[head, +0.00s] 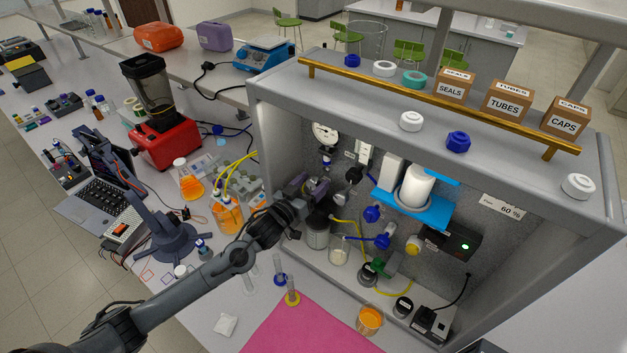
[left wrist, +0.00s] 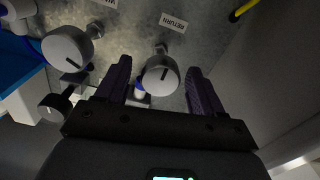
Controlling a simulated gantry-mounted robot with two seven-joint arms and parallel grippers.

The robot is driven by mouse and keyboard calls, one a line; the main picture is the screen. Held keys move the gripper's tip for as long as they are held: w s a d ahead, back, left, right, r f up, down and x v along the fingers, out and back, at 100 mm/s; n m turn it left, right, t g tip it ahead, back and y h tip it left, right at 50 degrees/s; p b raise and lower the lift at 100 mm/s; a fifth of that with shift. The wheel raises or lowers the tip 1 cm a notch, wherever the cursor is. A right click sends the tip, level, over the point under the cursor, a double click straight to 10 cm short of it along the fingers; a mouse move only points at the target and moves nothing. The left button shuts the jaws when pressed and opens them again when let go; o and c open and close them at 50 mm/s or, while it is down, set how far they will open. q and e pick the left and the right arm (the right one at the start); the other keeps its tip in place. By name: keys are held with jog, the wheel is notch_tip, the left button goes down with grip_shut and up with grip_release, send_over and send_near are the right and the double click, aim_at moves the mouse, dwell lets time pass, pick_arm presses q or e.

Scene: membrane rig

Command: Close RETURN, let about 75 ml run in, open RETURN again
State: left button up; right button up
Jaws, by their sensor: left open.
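The RETURN knob (left wrist: 160,76) is round and pale with a dark mark line, below its RETURN label (left wrist: 173,22) in the left wrist view. My left gripper (head: 318,187) reaches into the rig from the left. In the left wrist view its two purple fingers stand open, one on each side of the RETURN knob, with a gap showing on both sides. The gripper hides the knob in the head view. A glass beaker (head: 339,249) with pale contents stands on the rig floor; its level is too small to read. My right gripper is out of view.
A second pale knob (left wrist: 68,47) and a dark knob (left wrist: 55,107) sit left of RETURN in the left wrist view. A gauge (head: 325,134) is above my gripper. An orange-filled beaker (head: 370,319) stands at the front by the pink mat (head: 300,333).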

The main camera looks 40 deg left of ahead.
pick_arm(q)
jog(key=shift+w, duration=0.55)
jog(key=shift+c, duration=0.3)
jog(key=c, duration=1)
